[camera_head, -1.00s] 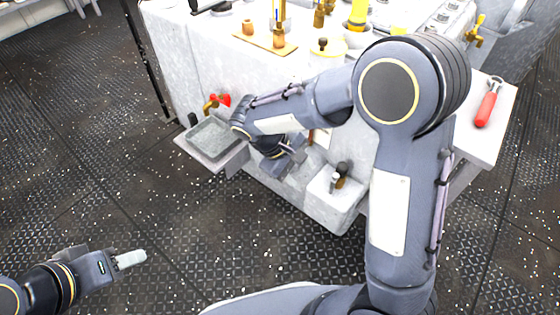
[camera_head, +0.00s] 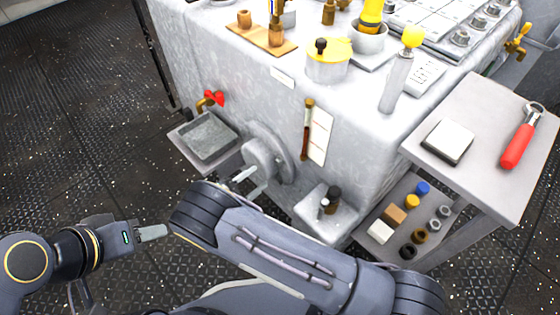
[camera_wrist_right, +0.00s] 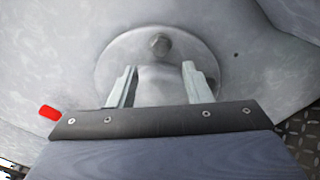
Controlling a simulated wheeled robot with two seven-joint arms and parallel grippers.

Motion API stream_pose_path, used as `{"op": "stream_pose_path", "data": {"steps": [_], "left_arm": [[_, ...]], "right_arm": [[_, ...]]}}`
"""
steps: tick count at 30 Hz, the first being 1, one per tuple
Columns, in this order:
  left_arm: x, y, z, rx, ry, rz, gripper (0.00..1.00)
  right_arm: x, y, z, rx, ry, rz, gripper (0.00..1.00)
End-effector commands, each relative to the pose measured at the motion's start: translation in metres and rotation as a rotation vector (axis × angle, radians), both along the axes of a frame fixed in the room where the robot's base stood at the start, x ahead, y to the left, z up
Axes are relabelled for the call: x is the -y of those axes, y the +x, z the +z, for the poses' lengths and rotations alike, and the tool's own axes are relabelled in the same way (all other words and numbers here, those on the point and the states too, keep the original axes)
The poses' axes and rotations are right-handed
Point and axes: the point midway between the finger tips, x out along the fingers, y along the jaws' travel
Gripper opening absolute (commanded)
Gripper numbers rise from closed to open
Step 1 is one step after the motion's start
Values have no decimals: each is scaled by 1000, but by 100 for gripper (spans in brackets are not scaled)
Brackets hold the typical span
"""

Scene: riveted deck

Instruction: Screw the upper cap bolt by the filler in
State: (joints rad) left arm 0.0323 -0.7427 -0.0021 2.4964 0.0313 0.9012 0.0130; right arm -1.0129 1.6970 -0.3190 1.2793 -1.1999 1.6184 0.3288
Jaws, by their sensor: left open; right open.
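A round grey cap (camera_head: 282,143) sits on the front of the pale machine. In the right wrist view the same round cap (camera_wrist_right: 112,62) shows a hex bolt head (camera_wrist_right: 159,45) near its top. A small dark hole is in the wall to its right. My right gripper (camera_wrist_right: 160,82) is open, its two fingers apart in front of the cap below the bolt, with nothing held. It also shows in the head view (camera_head: 250,180), by the cap's lower left. The bolt cannot be made out in the head view. My left gripper (camera_head: 152,232) is open and empty over the floor at the left.
A red-handled tap (camera_head: 213,98) is above a grey tray (camera_head: 207,137), left of the cap. A sight gauge (camera_head: 307,130) and a small ledge (camera_head: 325,212) are to its right. A side table (camera_head: 490,110) holds a red-handled tool (camera_head: 518,145). The left floor is clear.

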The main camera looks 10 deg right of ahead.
Motion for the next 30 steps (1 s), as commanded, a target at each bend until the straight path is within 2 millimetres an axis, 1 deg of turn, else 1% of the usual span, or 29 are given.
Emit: {"op": "stream_pose_path", "data": {"steps": [6, 12, 16, 23, 24, 26, 30], "left_arm": [[0, 0, -9, 0, 0, 0, 45], [0, 0, -14, 0, 0, 0, 45], [0, 0, -15, 0, 0, 0, 45], [0, 0, -15, 0, 0, 0, 45], [0, 0, -15, 0, 0, 0, 45], [0, 0, -15, 0, 0, 0, 45], [0, 0, -15, 0, 0, 0, 45]], "right_arm": [[30, 21, -2, -2, 2, -8, 45], [51, 36, -1, -2, 3, -6, 45], [57, 40, 0, -3, 4, -7, 45], [58, 41, 0, -3, 3, -6, 45], [58, 41, 0, -3, 3, -6, 43], [58, 41, 0, -3, 3, -6, 35], [58, 41, 0, -3, 3, -6, 17]]}}
